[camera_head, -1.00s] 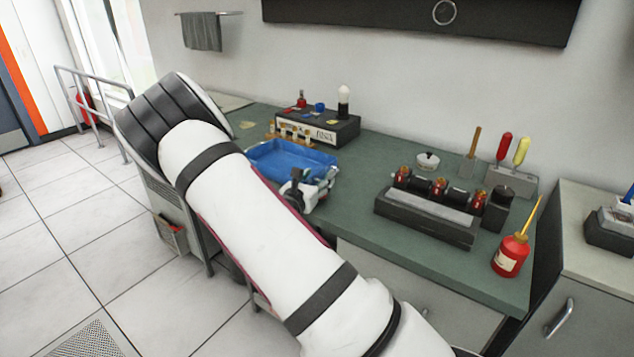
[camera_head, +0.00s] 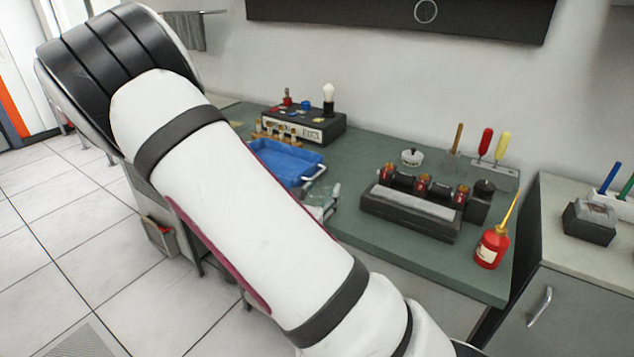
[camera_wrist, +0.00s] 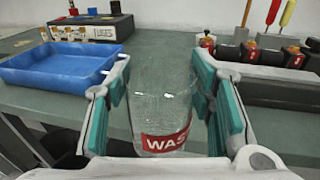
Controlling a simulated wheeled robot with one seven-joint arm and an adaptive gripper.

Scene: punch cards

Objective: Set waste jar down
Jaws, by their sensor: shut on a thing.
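The waste jar (camera_wrist: 160,90) is clear glass with a red label reading "WAS". In the wrist view it is upright between the teal pads of my gripper (camera_wrist: 162,105), which is shut on it. In the head view the jar (camera_head: 319,194) shows faintly beside my arm, near the front edge of the green bench (camera_head: 400,250), right of the blue tray. My arm hides most of the gripper there. I cannot tell whether the jar's base touches the bench top.
The blue tray (camera_head: 282,165) is just left of the jar. A black rack with red-brown parts (camera_head: 410,212) stands to the right, with a red oil bottle (camera_head: 490,248) beyond it. A labelled control box (camera_head: 305,124) is behind. Bench top between tray and rack is clear.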

